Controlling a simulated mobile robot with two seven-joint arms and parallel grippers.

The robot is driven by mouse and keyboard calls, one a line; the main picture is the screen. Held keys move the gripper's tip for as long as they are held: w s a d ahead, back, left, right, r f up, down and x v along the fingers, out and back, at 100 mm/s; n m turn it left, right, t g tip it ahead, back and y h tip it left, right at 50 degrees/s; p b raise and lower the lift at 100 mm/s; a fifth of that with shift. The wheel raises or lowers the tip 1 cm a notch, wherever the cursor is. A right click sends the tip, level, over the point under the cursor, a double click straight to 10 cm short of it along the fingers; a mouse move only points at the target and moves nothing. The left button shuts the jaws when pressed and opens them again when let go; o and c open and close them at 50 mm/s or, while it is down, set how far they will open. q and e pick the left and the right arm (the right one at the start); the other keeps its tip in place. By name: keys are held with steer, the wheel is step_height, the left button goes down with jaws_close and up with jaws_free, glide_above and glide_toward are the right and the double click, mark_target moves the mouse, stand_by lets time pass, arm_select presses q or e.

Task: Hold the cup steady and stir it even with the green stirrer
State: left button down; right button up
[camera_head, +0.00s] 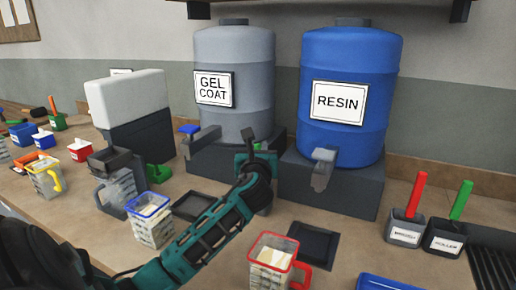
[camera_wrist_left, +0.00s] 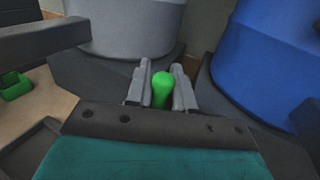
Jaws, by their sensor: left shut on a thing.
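My left gripper (camera_head: 258,148) is at the front of the drums, with its arm reaching in from the lower left. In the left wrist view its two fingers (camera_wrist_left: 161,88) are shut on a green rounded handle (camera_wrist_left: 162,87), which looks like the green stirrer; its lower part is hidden. A clear cup with a red rim and handle (camera_head: 268,260) stands at the front. A blue-rimmed cup (camera_head: 151,220), a grey-rimmed cup (camera_head: 118,187) and a yellow-handled cup (camera_head: 44,180) stand to the left. I cannot tell which cup is meant. My right gripper is not in view.
A grey gel coat drum (camera_head: 235,115) and a blue resin drum (camera_head: 350,70) stand on dark stands with taps. A red-handled and a green-handled tool stand in holders (camera_head: 405,228) at right. Dark flat pads (camera_head: 312,246) lie on the bench. A green open box (camera_head: 158,174) sits left.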

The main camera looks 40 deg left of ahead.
arm_select(q)
steer(key=shift+r+p, duration=0.65)
steer(key=shift+r, duration=0.15)
step_height(320, 180, up, 8)
steer(key=p, duration=0.1)
steer(key=shift+f, duration=0.15)
stand_by(0.5)
